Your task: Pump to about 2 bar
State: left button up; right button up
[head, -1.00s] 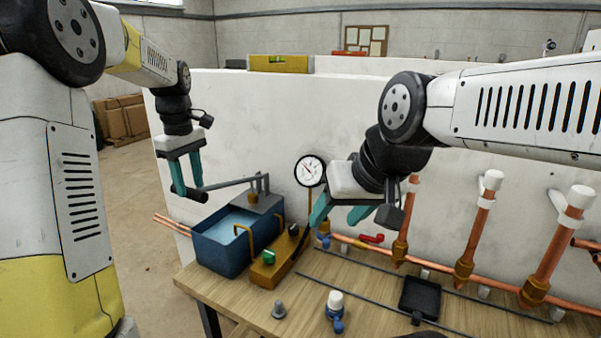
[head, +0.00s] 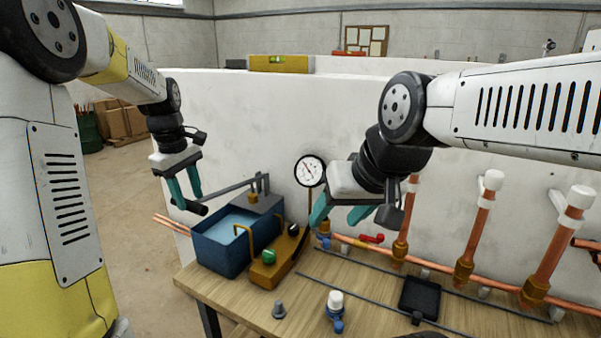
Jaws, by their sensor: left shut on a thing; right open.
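The blue test pump (head: 222,262) stands at the left end of the bench, with water in its open tank. Its grey lever (head: 232,188) reaches left to a black grip. My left gripper (head: 187,203) is shut on that grip, left of the tank. The round white pressure gauge (head: 309,171) stands behind the pump; its scale is too small to read. My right gripper (head: 342,216) is open and empty, right of the gauge and above the pipework.
Copper pipes with white caps (head: 491,180) stand along the white wall at right. A red-handled valve (head: 371,238) is on the low pipe.

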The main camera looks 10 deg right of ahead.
pick_arm(q)
jog(key=shift+o, duration=0.5)
jog(key=r, duration=0.1)
jog(key=w+d+r, duration=0.1)
jog(key=r, duration=0.1)
jog(key=shift+w+d+g+y, duration=0.25)
jog(key=shift+d+g+y, duration=0.1)
jog(key=shift+g+y, duration=0.05)
jog(key=shift+r, duration=0.4)
jog(key=shift+c, duration=0.5)
jog(key=o, duration=1)
jog(key=shift+c, duration=0.2)
jog(key=shift+a, duration=0.2)
